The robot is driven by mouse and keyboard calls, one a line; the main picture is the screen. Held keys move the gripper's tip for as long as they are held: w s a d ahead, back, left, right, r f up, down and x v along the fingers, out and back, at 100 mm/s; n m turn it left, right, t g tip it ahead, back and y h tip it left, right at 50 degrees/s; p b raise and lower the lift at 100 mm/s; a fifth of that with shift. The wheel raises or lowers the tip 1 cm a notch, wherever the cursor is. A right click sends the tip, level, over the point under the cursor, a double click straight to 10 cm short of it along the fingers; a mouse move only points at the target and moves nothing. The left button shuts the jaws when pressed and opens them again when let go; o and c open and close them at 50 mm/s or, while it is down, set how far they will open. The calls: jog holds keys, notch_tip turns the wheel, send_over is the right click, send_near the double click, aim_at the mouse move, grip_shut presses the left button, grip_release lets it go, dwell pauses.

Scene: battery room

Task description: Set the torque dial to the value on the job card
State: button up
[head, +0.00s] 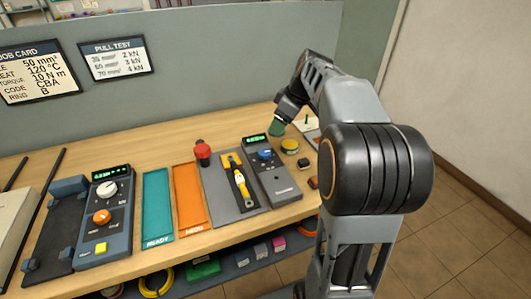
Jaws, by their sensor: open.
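The job card (38,74) hangs on the grey panel at the upper left, its left edge cut off. Its torque line reads 10 N m. A grey device (277,184) at the right of the bench has a lit green display (255,140), too small to read, and a blue dial (265,154). The dial's pointer setting cannot be made out. My gripper (277,127) is open, just above and right of the display and behind the dial, apart from the dial in the picture. Its fingers are small and partly hidden by my wrist.
A yellow-handled tool (240,183) lies on a grey mat left of the device, with a red button (203,150) behind. Teal (157,207) and orange (187,199) trays lie further left. Another control box (104,218) has white and orange knobs. A yellow round item (290,146) sits near the gripper.

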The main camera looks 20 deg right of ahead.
aim_at(265, 152)
jog(key=shift+n, duration=0.3)
jog(key=b+x, duration=0.1)
jog(key=x, duration=1.3)
jog(key=shift+s, duration=0.15)
jog(key=shift+c, duration=0.2)
jog(key=c, duration=0.9)
